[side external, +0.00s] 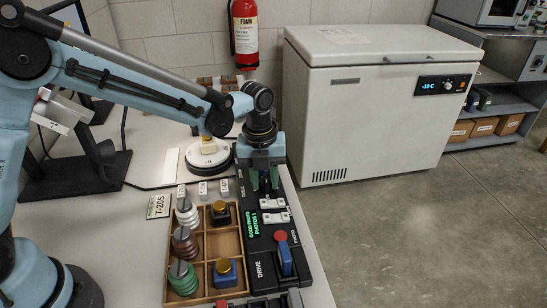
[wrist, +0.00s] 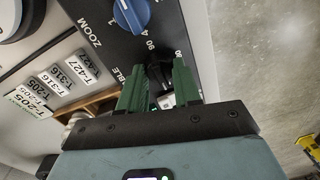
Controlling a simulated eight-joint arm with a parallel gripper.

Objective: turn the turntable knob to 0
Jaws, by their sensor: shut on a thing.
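The black control panel (side external: 252,262) runs along the right edge of the bench. My gripper (side external: 265,190) points down at its far part with green fingers. In the wrist view my gripper (wrist: 158,80) has its two green fingers on either side of a black knob (wrist: 157,70), shut on it. The label by this knob is partly covered and ends in "BLE". I cannot read where the knob points. The fingers hide the knob in the side view. The round white turntable (side external: 208,163) stands left of the gripper with a small yellowish object on it.
A blue zoom knob (wrist: 131,14) is close beside the gripped knob. White switches (side external: 274,217), a green-lit display and a blue lever (side external: 285,258) lie on the panel. A wooden tray (side external: 205,296) with weights and several number labels stand to the left. A white freezer (side external: 375,105) stands behind.

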